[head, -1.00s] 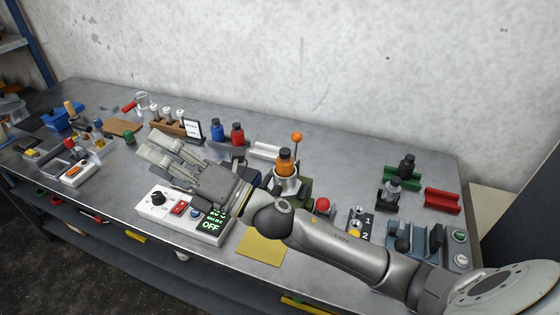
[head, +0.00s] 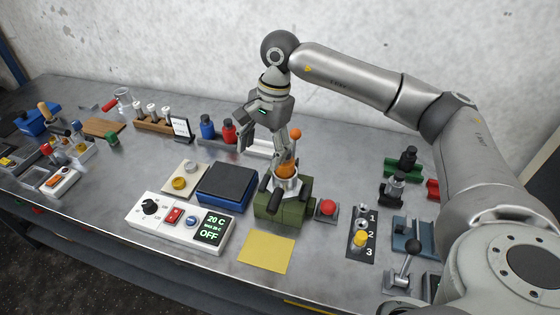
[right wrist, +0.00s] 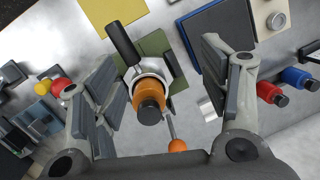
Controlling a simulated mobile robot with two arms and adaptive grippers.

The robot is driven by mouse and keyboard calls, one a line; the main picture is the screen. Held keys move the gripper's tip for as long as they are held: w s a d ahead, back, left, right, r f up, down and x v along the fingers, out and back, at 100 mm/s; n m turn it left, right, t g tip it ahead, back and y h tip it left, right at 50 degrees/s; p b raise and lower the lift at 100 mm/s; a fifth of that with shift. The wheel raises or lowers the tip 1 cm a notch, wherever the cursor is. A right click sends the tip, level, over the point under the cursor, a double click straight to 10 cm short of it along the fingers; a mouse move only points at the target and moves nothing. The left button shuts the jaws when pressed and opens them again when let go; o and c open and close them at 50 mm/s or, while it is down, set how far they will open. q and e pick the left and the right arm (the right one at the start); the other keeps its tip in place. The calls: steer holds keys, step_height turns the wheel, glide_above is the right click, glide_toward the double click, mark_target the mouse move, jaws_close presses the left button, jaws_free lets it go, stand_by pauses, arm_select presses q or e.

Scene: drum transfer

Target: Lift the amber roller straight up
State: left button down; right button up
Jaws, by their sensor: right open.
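The amber roller (head: 287,170) stands upright in a metal cup on a green base (head: 284,208). In the right wrist view the amber roller (right wrist: 149,97) shows its dark cap from above. My right gripper (head: 262,146) points down just above and behind it, open and empty. In the right wrist view the roller lies between the spread fingers of the gripper (right wrist: 162,88), with gaps on both sides. One finger partly hides the roller's top in the head view. My left gripper is out of view.
An orange-knobbed lever (head: 295,134) rises close beside the roller, and a black handle (head: 272,197) sticks out in front. A red button (head: 327,208) stands to the right. A dark-topped blue box (head: 228,184) and a control panel (head: 180,220) stand to the left.

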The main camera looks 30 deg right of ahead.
mark_target(285, 163)
steer(key=d, duration=0.2)
steer(key=d+r+h, duration=0.1)
steer(key=d, duration=0.1)
steer(key=d+r+h, duration=0.1)
steer(key=d, duration=0.2)
steer(key=shift+w, duration=0.15)
step_height(285, 163, down, 4)
steer(key=shift+a+f+p, duration=0.1)
steer(key=shift+f+p, duration=0.15)
steer(key=shift+p, duration=0.55)
steer(key=shift+f, duration=0.3)
steer(key=shift+f+p, duration=0.55)
step_height(285, 163, down, 3)
steer(key=shift+w+a+f+p, duration=0.1)
steer(key=shift+p, duration=0.85)
steer(key=shift+f, duration=0.6)
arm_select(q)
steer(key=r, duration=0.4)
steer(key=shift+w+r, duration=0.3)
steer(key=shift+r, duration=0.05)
arm_select(e)
steer(key=shift+w, duration=0.1)
steer(key=c, duration=1.4)
